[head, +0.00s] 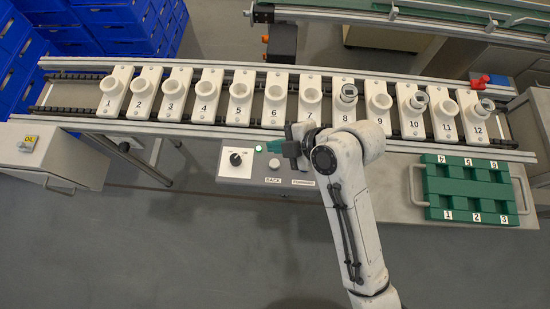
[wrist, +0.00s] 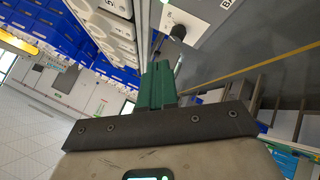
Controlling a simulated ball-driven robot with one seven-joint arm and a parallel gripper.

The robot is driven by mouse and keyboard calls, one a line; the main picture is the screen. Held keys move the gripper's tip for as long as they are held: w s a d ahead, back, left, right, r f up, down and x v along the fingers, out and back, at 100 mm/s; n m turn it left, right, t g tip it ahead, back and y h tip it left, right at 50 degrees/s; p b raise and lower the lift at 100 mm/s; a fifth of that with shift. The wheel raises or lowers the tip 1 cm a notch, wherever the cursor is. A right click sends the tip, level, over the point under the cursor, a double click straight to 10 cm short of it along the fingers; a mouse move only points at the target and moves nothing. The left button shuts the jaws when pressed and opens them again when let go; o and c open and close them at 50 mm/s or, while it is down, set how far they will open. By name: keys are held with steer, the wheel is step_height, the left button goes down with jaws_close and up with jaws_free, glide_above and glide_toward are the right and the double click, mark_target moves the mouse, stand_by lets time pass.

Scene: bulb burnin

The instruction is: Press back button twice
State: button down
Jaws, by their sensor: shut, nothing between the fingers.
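The control panel (head: 240,172) is a light box in front of the conveyor. Its BACK label (head: 272,180) sits below a small pale round button (head: 274,163), which I take as the back button. The FORWARD label (head: 303,183) is to its right; the button above it is hidden by my arm. My gripper (head: 274,146) has green fingers, shut and empty, just behind the back button in the picture. I cannot tell its height above the panel. The shut fingers (wrist: 156,68) also show in the wrist view, with the panel (wrist: 205,12) at the top.
A black knob (head: 235,158) stands on the panel's left; it also shows in the wrist view (wrist: 177,32). Behind runs a conveyor (head: 80,76) with numbered white holders; bulbs sit in some at right. A green tray (head: 470,170) lies right. Blue crates (head: 20,60) stand left.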

mark_target(278, 165)
steer(key=shift+f, duration=0.15)
step_height(278, 165, down, 9)
steer(key=b, duration=0.7)
steer(key=shift+d+r, duration=0.1)
steer(key=shift+r, duration=0.1)
stand_by(1.8)
steer(key=shift+f+b, duration=0.35)
steer(key=shift+f, duration=0.05)
steer(key=shift+f+b, duration=0.35)
steer(key=shift+f, duration=0.15)
stand_by(0.7)
steer(key=shift+r, duration=0.15)
steer(key=shift+r+p, duration=0.8)
steer(key=shift+r, duration=0.1)
steer(key=shift+r+p, duration=2.1)
steer(key=shift+r, duration=0.3)
